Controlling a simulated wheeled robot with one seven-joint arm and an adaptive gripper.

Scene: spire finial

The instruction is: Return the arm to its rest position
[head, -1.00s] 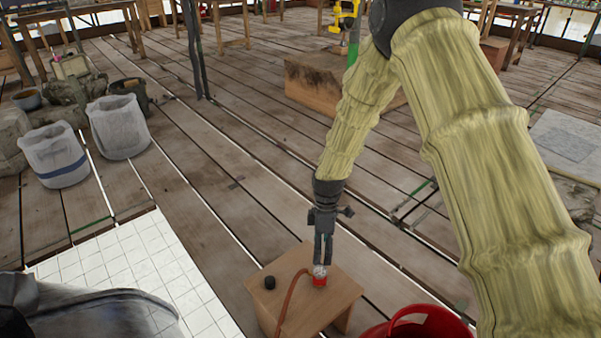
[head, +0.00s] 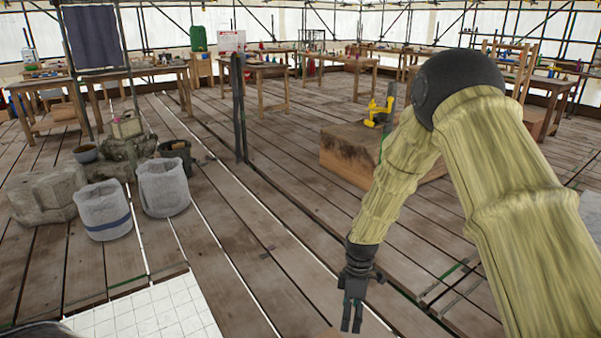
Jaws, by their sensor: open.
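My gripper (head: 351,328) hangs at the end of my arm in the lower middle of the head view, fingers pointing down. Its two fingers stand slightly apart with nothing visible between them. My arm, in a yellowish sleeve, is bent at the elbow and comes in from the right. Only a sliver of the small wooden stool (head: 325,334) shows at the bottom edge beside the fingers. The items on its top are out of view.
A wooden block (head: 345,155) with a yellow clamp (head: 378,112) stands behind my arm. Two grey sacks (head: 103,211) (head: 163,188), a dark bucket (head: 177,157) and stones (head: 42,196) are at left. Dark upright poles (head: 239,108) stand mid-floor. Workbenches (head: 262,68) line the back. The central plank floor is clear.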

